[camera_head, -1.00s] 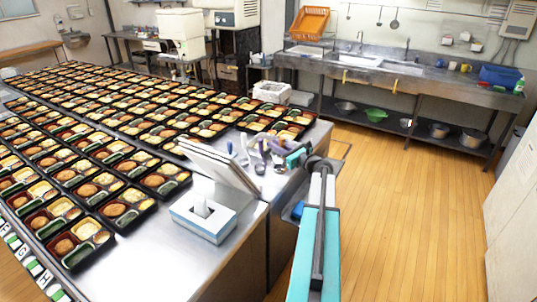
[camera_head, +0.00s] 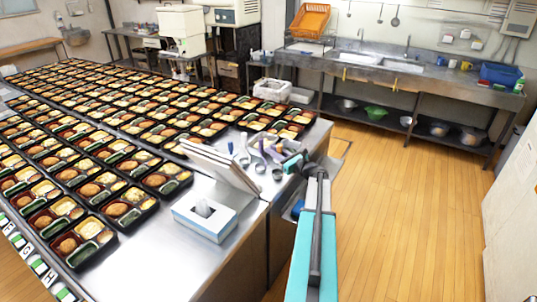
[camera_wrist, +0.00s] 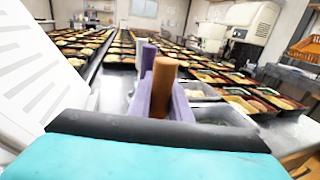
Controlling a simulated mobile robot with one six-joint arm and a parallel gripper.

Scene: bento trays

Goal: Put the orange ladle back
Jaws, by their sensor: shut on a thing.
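The orange ladle's brown-orange handle (camera_wrist: 165,88) stands upright between my gripper's purple fingers in the wrist view. My gripper (camera_wrist: 163,104) is shut on this handle. The ladle's lower end is hidden in the wrist view. In the head view my gripper (camera_head: 270,150) is over the right edge of the steel counter, among small utensils. Round metal ladle bowls (camera_head: 277,174) show just below it. The orange handle is too small to make out there.
Other utensils with pale and blue handles (camera_head: 245,146) stand just left of my gripper. A white tilted panel (camera_head: 222,163) and a tissue box (camera_head: 205,217) are nearer on the counter. Rows of bento trays (camera_head: 125,207) fill the left. The wooden floor at right is clear.

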